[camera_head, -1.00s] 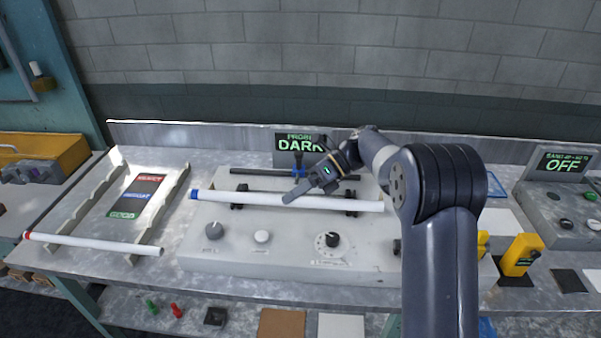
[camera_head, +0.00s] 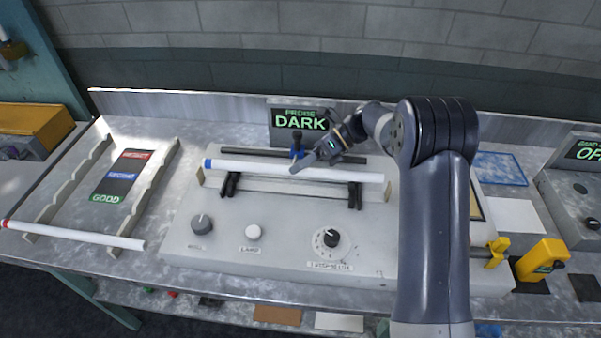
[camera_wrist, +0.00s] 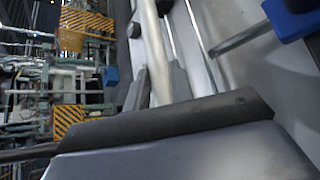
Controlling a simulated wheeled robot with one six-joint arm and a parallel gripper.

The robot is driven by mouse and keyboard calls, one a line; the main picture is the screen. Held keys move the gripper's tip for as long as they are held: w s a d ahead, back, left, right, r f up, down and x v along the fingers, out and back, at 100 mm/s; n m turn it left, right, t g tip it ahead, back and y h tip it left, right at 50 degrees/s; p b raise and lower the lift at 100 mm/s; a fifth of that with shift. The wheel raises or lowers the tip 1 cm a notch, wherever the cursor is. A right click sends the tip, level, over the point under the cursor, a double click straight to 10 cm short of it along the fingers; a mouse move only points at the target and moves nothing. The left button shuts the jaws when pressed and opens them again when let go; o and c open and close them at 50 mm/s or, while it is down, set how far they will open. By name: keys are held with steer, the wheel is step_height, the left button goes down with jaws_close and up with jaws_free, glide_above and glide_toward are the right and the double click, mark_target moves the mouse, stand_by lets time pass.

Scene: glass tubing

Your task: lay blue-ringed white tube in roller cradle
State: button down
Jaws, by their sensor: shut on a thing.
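The blue-ringed white tube (camera_head: 260,169) lies level across the view, its blue ring at the left end. My gripper (camera_head: 306,162) is shut on it a little right of its middle. The roller cradle (camera_head: 229,184) has dark roller supports on the grey bench unit. The tube appears above and behind these supports; I cannot tell whether it touches the cradle. In the wrist view the tube (camera_wrist: 155,50) runs up from behind my gripper's dark finger, which hides part of it.
A red-ringed white tube (camera_head: 75,235) lies at the front of the notched rack (camera_head: 165,170) on the left. A blue probe clamp (camera_head: 297,150) stands behind the held tube. Knobs (camera_head: 331,238) are on the unit's front. A yellow device (camera_head: 543,260) stands at right.

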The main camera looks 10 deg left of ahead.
mark_target(301, 188)
steer(key=shift+f, duration=1.7)
steer(key=shift+f, duration=0.1)
steer(key=c, duration=1.2)
jaws_free()
steer(key=shift+c, duration=0.2)
steer(key=b+v, duration=0.1)
steer(key=v, duration=1.1)
steer(key=shift+b, duration=0.4)
